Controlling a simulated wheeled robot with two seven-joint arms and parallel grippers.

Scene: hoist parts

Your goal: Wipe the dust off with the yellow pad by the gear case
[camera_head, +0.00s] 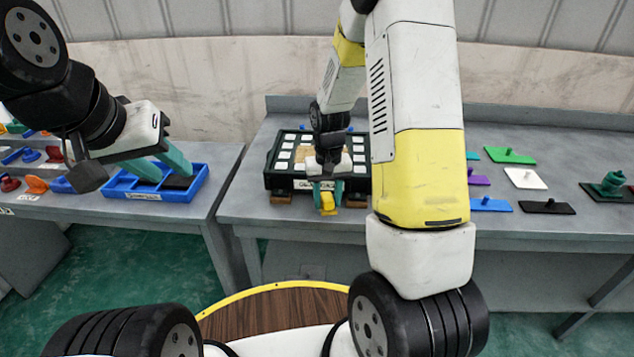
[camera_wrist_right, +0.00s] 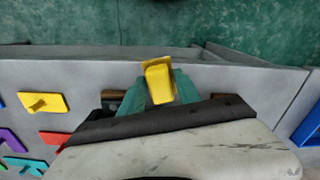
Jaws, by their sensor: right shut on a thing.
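The gear case (camera_head: 271,162) is a black frame with white tiles and a labelled front, standing on the middle table. A tan, dusty-looking patch (camera_head: 306,153) shows on its top, partly hidden by my right arm. My right gripper (camera_head: 325,190) is shut on a yellow pad (camera_head: 328,203) at the case's front edge. The pad shows between the teal fingers in the right wrist view (camera_wrist_right: 159,82), off the case, over the table's front edge. My left gripper (camera_head: 163,165) has its teal fingers apart over a blue tray (camera_head: 135,190) on the left table.
Coloured plates with knobs lie to the right, including green (camera_head: 508,155), white (camera_head: 525,178) and black (camera_head: 546,207). A yellow plate (camera_wrist_right: 42,102) lies on the table in the wrist view. A dark green part (camera_head: 609,186) stands far right. Brown blocks (camera_head: 281,198) sit under the case.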

